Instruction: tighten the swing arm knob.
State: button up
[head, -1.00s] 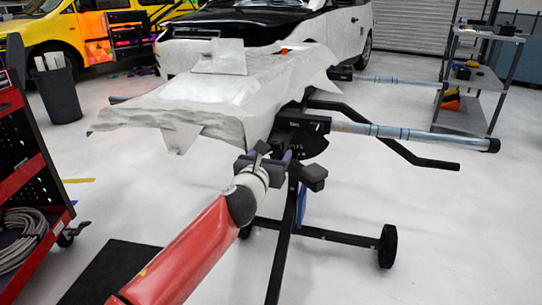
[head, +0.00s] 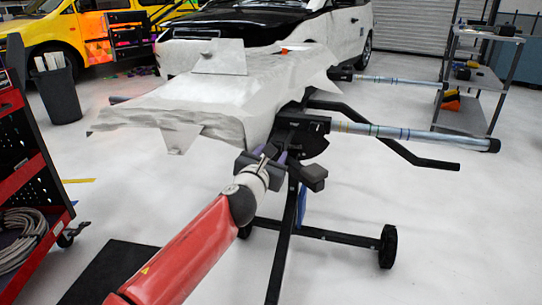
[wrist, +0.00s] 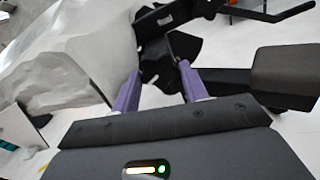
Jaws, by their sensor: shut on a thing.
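My gripper (head: 284,157) is at the black swing arm joint of the stand, below the right edge of the draped panel. In the wrist view its two purple fingers (wrist: 160,72) stand apart, with dark hardware between their tips. The gripper is shut on the swing arm knob, which is black and hard to tell from the black bracket (wrist: 165,55) behind it. In the head view the knob is hidden by my gripper and wrist. The black swing arm bracket (head: 302,124) carries a grey metal tube reaching right.
The stand bears a panel under crumpled white film (head: 215,95). A metal tube (head: 400,133) and a black bent bar (head: 425,159) stick out right. A red tool cart (head: 30,165) is at left, a grey shelf (head: 475,85) at back right. The right foreground floor is clear.

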jog(key=m+b, duration=0.1)
jog(key=m, duration=1.1)
jog(key=m+y+b, duration=0.1)
jog(key=m, duration=1.2)
jog(key=shift+d+r, duration=0.1)
jog(key=shift+r, duration=0.1)
dwell(0.5)
jog(key=o, duration=1)
jog(key=p+v, duration=0.1)
jog(key=v, duration=0.7)
jog(key=shift+s, duration=0.1)
